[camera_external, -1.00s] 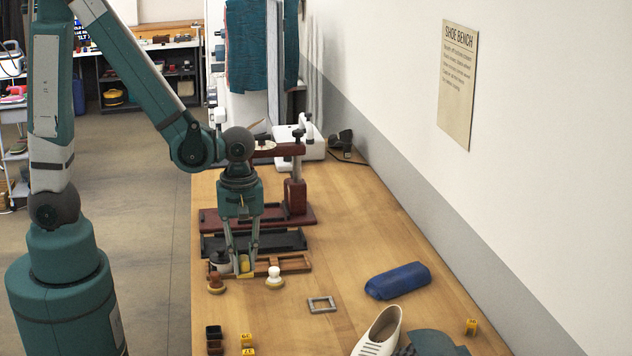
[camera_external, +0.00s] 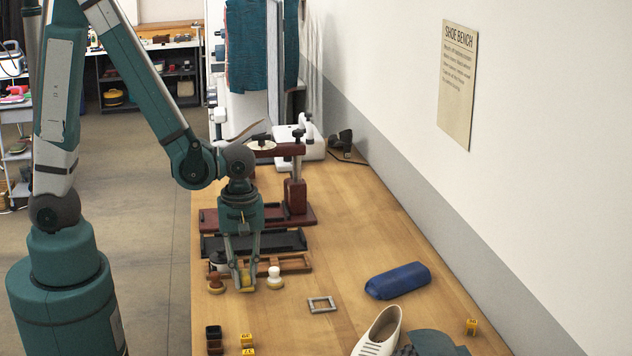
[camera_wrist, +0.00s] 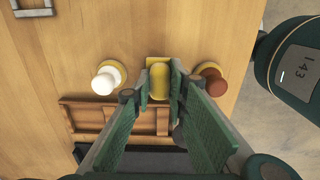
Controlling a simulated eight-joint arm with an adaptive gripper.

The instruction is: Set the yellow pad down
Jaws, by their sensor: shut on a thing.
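The yellow pad (camera_external: 247,283) is between the fingertips of my gripper (camera_external: 246,281), which is shut on it. In the wrist view the pad (camera_wrist: 159,81) shows as a rounded yellow block between the two fingers (camera_wrist: 159,88), with a flat yellow part at its far edge. I cannot tell whether its underside touches the bench. A white-knobbed round piece (camera_external: 275,273) stands to its right and a brown-knobbed one (camera_external: 216,280) to its left in the external view; both are apart from the pad.
A wooden rack (camera_external: 293,263) lies just behind my gripper, with a black tray (camera_external: 285,242) and a dark red stand (camera_external: 296,195) beyond. A grey metal frame (camera_external: 321,304), blue roll (camera_external: 398,281) and white shoe (camera_external: 381,332) lie nearer. Bench between them is clear.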

